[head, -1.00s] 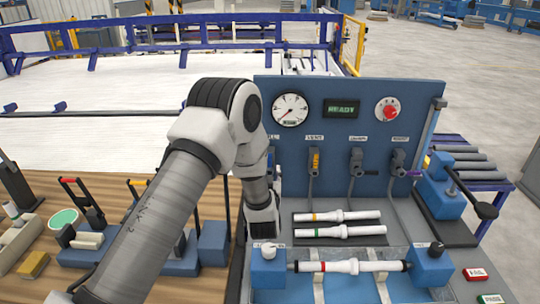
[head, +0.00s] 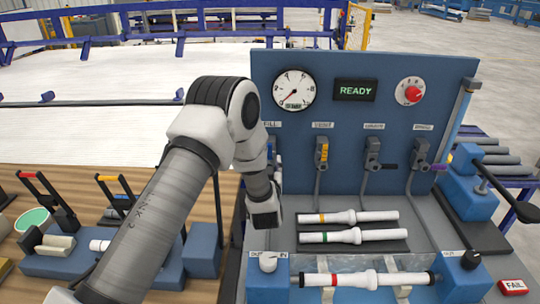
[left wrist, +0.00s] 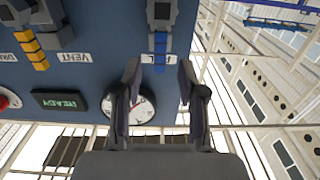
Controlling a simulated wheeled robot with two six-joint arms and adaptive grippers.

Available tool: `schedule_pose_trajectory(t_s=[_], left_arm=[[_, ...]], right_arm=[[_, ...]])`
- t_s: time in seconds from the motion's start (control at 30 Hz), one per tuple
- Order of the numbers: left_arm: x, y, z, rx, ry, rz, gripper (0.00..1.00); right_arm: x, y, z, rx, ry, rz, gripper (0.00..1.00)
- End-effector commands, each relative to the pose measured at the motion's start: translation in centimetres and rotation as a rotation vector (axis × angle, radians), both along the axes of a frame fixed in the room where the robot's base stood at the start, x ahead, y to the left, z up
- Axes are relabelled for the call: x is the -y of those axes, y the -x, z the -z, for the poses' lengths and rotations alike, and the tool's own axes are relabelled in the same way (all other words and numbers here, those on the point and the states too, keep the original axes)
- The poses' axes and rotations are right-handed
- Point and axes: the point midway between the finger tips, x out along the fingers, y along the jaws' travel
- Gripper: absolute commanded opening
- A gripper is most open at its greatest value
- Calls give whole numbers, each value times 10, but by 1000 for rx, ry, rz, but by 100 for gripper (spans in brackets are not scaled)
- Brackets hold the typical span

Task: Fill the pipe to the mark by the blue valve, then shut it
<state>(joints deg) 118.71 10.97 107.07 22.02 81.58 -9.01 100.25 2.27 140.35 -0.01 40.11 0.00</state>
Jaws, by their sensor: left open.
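The blue valve (left wrist: 160,48), a dark body with a blue handle, shows in the left wrist view just ahead of my left gripper (left wrist: 158,66). The open fingers stand either side of the handle's line; I cannot tell whether they touch it. In the head view my left arm covers most of this valve, and the fingers are hidden. A white pipe with a red band (head: 325,280) lies level between two blue clamp blocks (head: 462,276) at the front of the bench. The round gauge (head: 294,90) has its needle low on the left. My right gripper is not seen.
The blue panel (head: 440,90) carries a READY display (head: 355,90), a red knob (head: 412,93), and a valve with a yellow handle (head: 322,152) beside others. Two white pipes with orange (head: 345,217) and green bands lie in front. A FAIL button (head: 514,285) is at right.

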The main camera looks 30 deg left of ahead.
Motion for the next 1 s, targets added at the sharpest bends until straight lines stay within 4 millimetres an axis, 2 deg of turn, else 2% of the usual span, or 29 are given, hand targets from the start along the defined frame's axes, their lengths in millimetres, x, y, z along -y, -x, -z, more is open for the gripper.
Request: schedule_pose_trajectory(t_s=[0.1,0.3,0.6,0.63,0.73,1.0], left_arm=[[-12,-19,-5,2,0,-2,41],[-30,-48,-4,0,-1,-1,41],[-34,-56,-1,-1,0,0,41],[-34,-56,-1,-1,0,0,37],[-34,-56,-1,-1,0,0,2],[-34,-56,-1,-1,-2,0,0]], right_arm=[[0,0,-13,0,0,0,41],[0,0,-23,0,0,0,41],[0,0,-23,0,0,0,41],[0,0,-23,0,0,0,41],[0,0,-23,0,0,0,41],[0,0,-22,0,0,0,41]])
